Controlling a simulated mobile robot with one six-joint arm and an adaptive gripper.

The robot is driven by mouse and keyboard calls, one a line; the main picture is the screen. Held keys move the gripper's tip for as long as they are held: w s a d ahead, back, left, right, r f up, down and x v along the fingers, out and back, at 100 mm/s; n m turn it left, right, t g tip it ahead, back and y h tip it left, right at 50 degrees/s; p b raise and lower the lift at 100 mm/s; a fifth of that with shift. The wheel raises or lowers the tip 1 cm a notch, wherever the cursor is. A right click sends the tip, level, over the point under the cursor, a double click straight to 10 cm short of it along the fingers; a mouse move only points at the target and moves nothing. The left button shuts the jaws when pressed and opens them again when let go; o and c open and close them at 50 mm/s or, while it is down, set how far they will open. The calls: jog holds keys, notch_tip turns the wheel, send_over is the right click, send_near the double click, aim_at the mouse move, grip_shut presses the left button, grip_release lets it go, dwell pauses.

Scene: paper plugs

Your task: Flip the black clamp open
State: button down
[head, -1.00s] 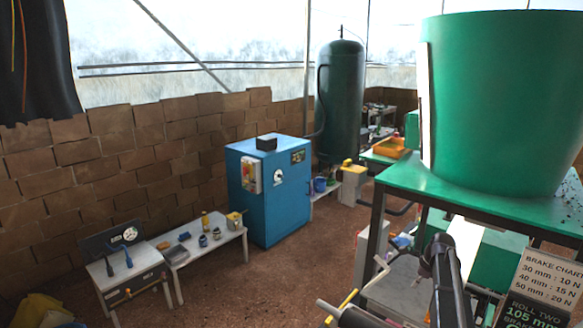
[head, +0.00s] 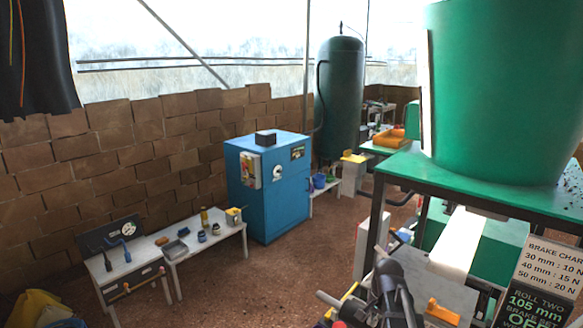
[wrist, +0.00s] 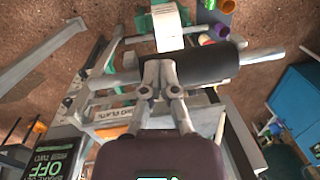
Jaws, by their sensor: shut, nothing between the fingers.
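My gripper (wrist: 159,64) is in the middle of the wrist view. Its two light grey fingers meet at the tips, shut with nothing between them. The tips are over a dark black cylinder (wrist: 208,65) with a pale metal shaft end (wrist: 264,56) on its right; I cannot tell whether they touch it. A pale bar end (head: 328,299) shows at the bottom of the head view, left of my dark arm. I cannot pick out the black clamp with certainty; my gripper covers part of the cylinder.
A white strip (wrist: 167,22) runs away beyond the cylinder. Small coloured cups, including an orange one (wrist: 222,30), are at the wrist view's top. In the head view, a green table (head: 480,200) bears a big green drum (head: 500,90) at right. A brake chart sign (head: 545,285) stands below it.

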jog(key=s+a+f+n+h+b, duration=0.1)
jog(key=s+a+f+n+b, duration=0.1)
jog(key=s+a+n, duration=0.4)
jog(key=s+n, duration=0.3)
jog(key=s, duration=0.1)
jog(key=shift+s+a+f, duration=0.2)
jog(key=shift+s+a, duration=0.05)
jog(key=shift+a, duration=0.05)
